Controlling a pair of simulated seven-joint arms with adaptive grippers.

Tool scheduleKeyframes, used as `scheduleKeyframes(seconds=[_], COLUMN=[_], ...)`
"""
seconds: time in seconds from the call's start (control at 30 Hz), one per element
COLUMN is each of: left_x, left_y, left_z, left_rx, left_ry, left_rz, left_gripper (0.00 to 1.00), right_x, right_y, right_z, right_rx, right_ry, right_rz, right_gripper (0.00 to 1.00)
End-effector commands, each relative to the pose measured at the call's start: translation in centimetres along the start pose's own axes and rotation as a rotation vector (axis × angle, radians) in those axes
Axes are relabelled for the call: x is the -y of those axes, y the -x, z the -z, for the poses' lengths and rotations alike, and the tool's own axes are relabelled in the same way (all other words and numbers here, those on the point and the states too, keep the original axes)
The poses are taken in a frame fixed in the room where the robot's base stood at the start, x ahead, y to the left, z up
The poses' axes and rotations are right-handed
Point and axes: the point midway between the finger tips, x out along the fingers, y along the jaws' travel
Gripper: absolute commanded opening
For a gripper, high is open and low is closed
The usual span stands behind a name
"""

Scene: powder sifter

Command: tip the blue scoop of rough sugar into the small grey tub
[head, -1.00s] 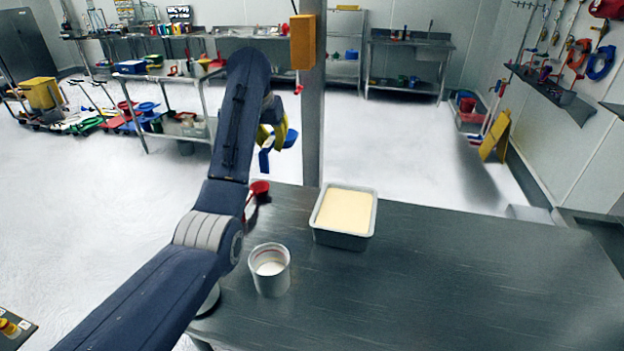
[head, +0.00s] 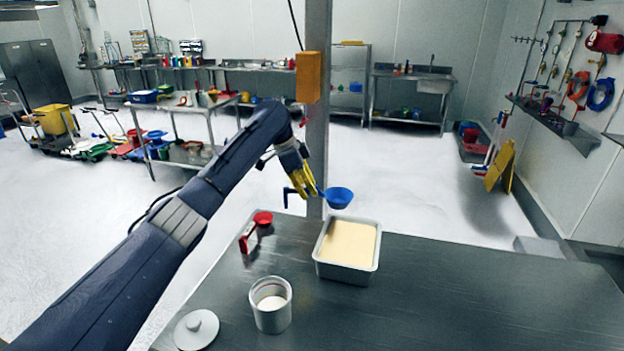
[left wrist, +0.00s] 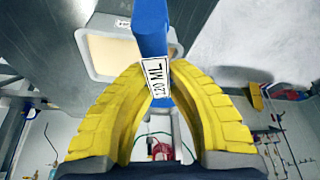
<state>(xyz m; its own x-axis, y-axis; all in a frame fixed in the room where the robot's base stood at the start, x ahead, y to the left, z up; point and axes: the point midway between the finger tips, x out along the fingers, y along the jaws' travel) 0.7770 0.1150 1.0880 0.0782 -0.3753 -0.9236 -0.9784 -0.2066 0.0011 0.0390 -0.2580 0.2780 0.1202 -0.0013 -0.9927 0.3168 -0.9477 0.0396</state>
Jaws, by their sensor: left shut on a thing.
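My left gripper (head: 306,180) has yellow fingers shut on the handle of the blue scoop (head: 340,197). In the head view the scoop's bowl shows just above the back edge of the rectangular grey container. In the left wrist view the fingers (left wrist: 157,75) close on the blue handle (left wrist: 151,28), labelled 120 ML. The scoop's contents cannot be made out. A small round grey tub (head: 270,318) with white matter inside stands upright on the table, in front of the container and well apart from the scoop. My right gripper is not in view.
The rectangular grey container (head: 346,273) holds cream-coloured matter. A red scoop (head: 262,218) lies at the table's back left edge. The right part of the steel table (head: 480,300) is clear. A post with an orange box (head: 309,77) rises behind.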

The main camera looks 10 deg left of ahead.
Motion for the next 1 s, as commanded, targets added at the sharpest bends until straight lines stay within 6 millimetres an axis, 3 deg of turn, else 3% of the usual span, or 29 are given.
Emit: scheduleKeyframes(seconds=[0.33, 1.0], left_x=[-1.6, -1.6], left_y=[-0.8, -3.4], left_z=[2.4, 1.3], left_rx=[0.0, 0.0], left_ry=[-0.275, -0.307], left_rz=[-0.113, -0.127], left_gripper=[0.0, 0.0], right_x=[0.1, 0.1], right_y=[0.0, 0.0], right_z=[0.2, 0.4], right_rx=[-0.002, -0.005], right_ry=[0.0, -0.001], right_rz=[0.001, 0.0], right_gripper=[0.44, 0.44])
